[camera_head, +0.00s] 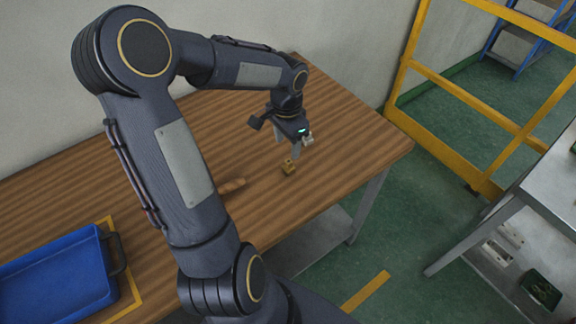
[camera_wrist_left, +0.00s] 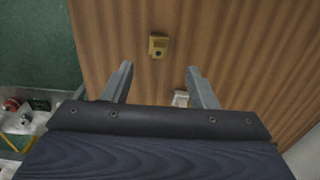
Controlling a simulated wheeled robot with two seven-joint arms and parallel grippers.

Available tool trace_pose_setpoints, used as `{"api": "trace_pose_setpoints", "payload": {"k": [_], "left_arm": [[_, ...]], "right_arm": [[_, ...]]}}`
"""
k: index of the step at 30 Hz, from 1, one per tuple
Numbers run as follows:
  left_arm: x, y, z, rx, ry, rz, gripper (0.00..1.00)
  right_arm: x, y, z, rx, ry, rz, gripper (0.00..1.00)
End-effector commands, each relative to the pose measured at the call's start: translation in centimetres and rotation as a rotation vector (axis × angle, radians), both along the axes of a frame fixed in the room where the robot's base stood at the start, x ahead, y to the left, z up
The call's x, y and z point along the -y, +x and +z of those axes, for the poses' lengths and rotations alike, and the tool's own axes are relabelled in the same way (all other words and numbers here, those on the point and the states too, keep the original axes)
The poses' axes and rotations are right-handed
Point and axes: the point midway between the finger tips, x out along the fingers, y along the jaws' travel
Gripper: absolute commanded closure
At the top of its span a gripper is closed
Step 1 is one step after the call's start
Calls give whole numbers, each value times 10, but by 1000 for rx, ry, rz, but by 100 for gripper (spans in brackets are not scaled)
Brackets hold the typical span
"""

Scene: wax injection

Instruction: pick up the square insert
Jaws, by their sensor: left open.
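A small gold-coloured, squarish block (camera_head: 288,167) with a dark hole lies on the wooden table near its front edge. It also shows in the left wrist view (camera_wrist_left: 159,46), ahead of the fingertips. A small pale block (camera_head: 308,139) is beside my left gripper; in the left wrist view the pale block (camera_wrist_left: 180,98) is partly hidden by the right-hand finger. I cannot tell which of the two is the square insert. My left gripper (camera_head: 288,147) is over the table, open and empty; its two fingers (camera_wrist_left: 160,70) are apart. My right gripper is not in view.
A blue tray (camera_head: 60,262) is at the table's left end. A yellow guard rail (camera_head: 455,155) stands beyond the table, and a grey bench (camera_head: 556,180) is at the right.

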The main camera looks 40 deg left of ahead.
Motion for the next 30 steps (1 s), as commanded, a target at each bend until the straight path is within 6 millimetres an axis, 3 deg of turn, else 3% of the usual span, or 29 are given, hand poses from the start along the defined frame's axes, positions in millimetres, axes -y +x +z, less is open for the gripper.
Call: {"api": "trace_pose_setpoints", "payload": {"k": [5,19,29,30], "left_arm": [[-6,7,-19,-18,-4,-17,47],[2,2,-80,-19,-5,-16,47],[2,3,-88,-14,-3,-15,47],[2,3,-88,-14,-3,-15,51]], "right_arm": [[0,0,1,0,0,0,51],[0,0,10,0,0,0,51],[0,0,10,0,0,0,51],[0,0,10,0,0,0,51]]}}
